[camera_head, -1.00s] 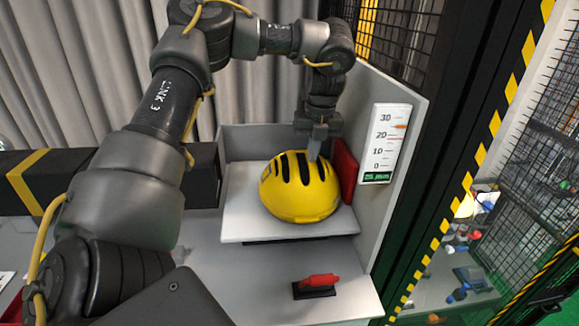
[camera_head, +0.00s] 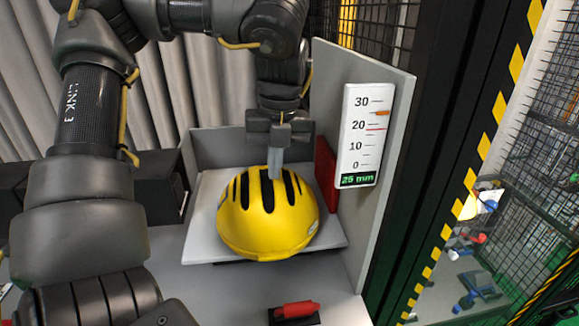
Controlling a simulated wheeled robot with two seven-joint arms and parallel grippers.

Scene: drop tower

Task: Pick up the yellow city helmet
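The yellow city helmet (camera_head: 266,222) with black vent slots sits dome up on a light grey plate (camera_head: 330,238). My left gripper (camera_head: 276,170) points down at the top of the helmet from behind. Its light grey fingers overlap the helmet's upper edge in the picture. I see the fingers edge-on, so I cannot tell whether they are open or shut, or whether they touch the shell. The helmet rests on the plate. My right gripper is not in view.
A red block (camera_head: 326,175) stands behind the plate by the grey side wall. A white gauge (camera_head: 362,135) on that wall reads 25 mm. A red-handled item (camera_head: 296,310) lies in front. A black post with yellow stripes and mesh fencing (camera_head: 535,190) is at the right.

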